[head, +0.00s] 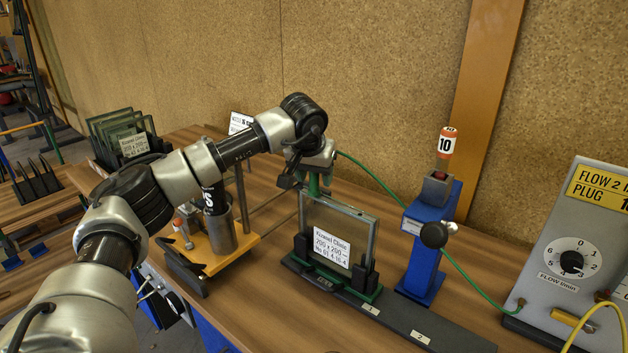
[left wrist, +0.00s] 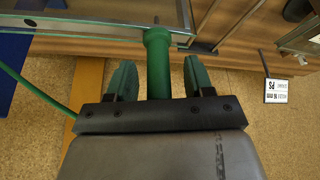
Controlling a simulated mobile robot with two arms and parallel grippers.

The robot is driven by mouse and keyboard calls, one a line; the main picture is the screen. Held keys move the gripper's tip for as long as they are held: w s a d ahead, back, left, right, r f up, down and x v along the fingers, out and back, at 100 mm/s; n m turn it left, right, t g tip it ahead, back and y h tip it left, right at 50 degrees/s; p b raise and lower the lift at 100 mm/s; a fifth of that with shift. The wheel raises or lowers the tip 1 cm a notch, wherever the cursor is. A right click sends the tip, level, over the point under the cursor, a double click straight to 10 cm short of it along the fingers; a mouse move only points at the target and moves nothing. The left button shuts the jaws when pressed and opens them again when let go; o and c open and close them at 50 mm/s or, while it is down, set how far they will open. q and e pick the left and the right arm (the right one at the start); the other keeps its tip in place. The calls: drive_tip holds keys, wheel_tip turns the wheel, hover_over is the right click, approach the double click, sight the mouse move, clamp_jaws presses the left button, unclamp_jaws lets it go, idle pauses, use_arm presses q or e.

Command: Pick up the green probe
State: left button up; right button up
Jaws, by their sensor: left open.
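The green probe (head: 314,185) stands upright at the top edge of a glass frame (head: 352,222) in the head view, partly hidden by my gripper. A green cable runs from that area to the right. In the left wrist view the probe (left wrist: 158,50) is a green cylinder whose far end meets the frame edge. My left gripper (head: 311,168) is just above the frame. Its jaws (left wrist: 158,78) are open, with one finger on each side of the probe and visible gaps between. My right gripper is not in view.
The frame stands in black holders on a rail (head: 410,322) marked 1 and 2. A blue stand (head: 425,245) and grey flow panel (head: 580,255) are at the right.

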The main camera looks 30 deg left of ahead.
use_arm(q)
clamp_jaws()
idle(0.3)
drive_tip(key=shift+r, duration=0.5)
drive_tip(key=r, duration=0.1)
drive_tip(key=d+r+b, duration=0.1)
drive_tip(key=r, duration=0.1)
drive_tip(key=shift+w+d+r, duration=0.2)
drive_tip(key=shift+d+r, duration=0.05)
drive_tip(key=shift+r, duration=0.05)
drive_tip(key=w+d+r+b, duration=0.1)
drive_tip(key=w+d+r, duration=0.1)
drive_tip(key=d+r, duration=0.4)
drive_tip(key=d, duration=0.4)
drive_tip(key=shift+r+b, duration=0.15)
drive_tip(key=shift+b, duration=0.25)
